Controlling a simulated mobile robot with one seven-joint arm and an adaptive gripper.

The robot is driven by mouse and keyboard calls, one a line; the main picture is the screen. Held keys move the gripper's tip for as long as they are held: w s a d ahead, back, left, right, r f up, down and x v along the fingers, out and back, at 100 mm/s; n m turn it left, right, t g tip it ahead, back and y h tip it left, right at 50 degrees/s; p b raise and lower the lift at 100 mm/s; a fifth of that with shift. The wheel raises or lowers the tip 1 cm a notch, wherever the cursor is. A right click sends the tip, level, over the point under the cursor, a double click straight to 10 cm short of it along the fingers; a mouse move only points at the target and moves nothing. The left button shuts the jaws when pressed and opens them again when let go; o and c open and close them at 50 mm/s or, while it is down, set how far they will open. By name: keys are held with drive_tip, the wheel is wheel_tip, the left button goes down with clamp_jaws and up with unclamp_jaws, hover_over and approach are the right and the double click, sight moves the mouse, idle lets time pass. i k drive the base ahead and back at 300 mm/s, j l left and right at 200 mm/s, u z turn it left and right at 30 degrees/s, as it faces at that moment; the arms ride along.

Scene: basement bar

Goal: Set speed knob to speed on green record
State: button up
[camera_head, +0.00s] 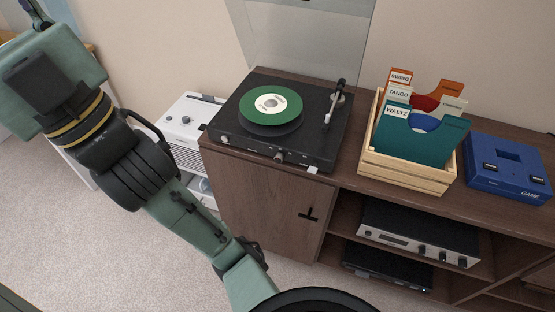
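The green record (271,104) with a cream centre label lies flat on the platter of the black turntable (323,152), which stands on the wooden cabinet. A small round grey knob (279,156) sits near the middle of the turntable's front edge. A second small light knob (225,139) is at the front left corner, and a pale button (312,169) is at the front right. The markings around them are too small to read, so the knob's setting cannot be told. The tonearm (334,108) rests at the right, off the record. My gripper is not clearly in view.
A wooden crate (408,177) of coloured record sleeves stands right of the turntable, with a blue game console (508,169) beyond. A clear raised lid (305,40) stands behind the turntable. A white appliance (187,122) is at left. My green arm crosses the left side.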

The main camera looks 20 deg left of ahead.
sight(279, 157)
drive_tip(key=k+l+u, duration=0.3)
drive_tip(key=k, duration=0.15)
drive_tip(key=k+u, duration=0.3)
drive_tip(key=k, duration=0.1)
